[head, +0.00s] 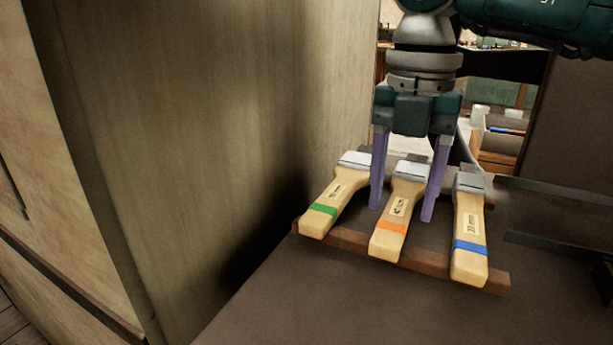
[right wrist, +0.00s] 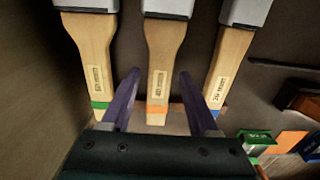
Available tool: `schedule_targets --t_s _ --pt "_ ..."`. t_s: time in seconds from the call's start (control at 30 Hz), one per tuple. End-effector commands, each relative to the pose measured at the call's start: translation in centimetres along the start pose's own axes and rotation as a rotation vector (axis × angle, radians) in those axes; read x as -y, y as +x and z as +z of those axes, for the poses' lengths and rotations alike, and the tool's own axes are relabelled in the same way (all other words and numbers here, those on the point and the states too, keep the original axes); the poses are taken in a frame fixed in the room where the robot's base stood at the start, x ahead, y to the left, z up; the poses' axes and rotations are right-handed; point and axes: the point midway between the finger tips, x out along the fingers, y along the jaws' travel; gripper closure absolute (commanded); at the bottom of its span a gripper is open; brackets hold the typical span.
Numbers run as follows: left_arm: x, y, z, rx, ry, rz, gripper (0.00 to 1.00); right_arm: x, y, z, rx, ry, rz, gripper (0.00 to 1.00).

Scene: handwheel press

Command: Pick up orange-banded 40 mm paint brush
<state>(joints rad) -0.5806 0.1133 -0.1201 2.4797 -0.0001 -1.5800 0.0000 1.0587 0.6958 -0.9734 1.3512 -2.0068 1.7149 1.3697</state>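The orange-banded paint brush (head: 394,222) lies in the middle of three wooden-handled brushes, its handle on a low wooden strip. It also shows in the right wrist view (right wrist: 160,65), with its orange band low on the handle. My right gripper (head: 402,214) points down over it, open, with one purple finger on each side of the handle. In the right wrist view (right wrist: 158,95) gaps show between both fingers and the handle. The green-banded brush (head: 334,202) lies to the left and the blue-banded brush (head: 469,238) to the right. My left gripper is not in view.
The wooden strip (head: 348,239) runs under the handles on a dark surface (head: 300,300). A tall wooden panel (head: 200,130) stands close on the left. Several coloured items (right wrist: 255,138) show at the lower right of the right wrist view. The surface in front is clear.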

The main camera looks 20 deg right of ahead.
Motion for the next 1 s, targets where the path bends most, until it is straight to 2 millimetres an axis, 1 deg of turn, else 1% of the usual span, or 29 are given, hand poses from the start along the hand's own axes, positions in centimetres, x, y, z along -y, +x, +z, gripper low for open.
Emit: schedule_targets --t_s 0.03,0.07,0.5,0.53,1.0 --pt "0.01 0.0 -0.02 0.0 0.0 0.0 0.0 -0.01 -0.02 0.0 0.0 0.0 0.0 0.45" --pt "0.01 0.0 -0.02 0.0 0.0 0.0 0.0 -0.01 -0.02 -0.01 0.0 0.0 0.0 0.49" --pt "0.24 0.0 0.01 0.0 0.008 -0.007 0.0 -0.02 -0.04 0.0 0.0 0.0 0.0 0.98" --pt "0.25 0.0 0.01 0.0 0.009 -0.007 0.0 -0.02 -0.04 0.0 0.0 0.0 0.0 1.0" --pt "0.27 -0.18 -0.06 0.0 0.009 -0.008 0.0 0.01 -0.27 0.05 0.0 0.0 0.001 1.0"
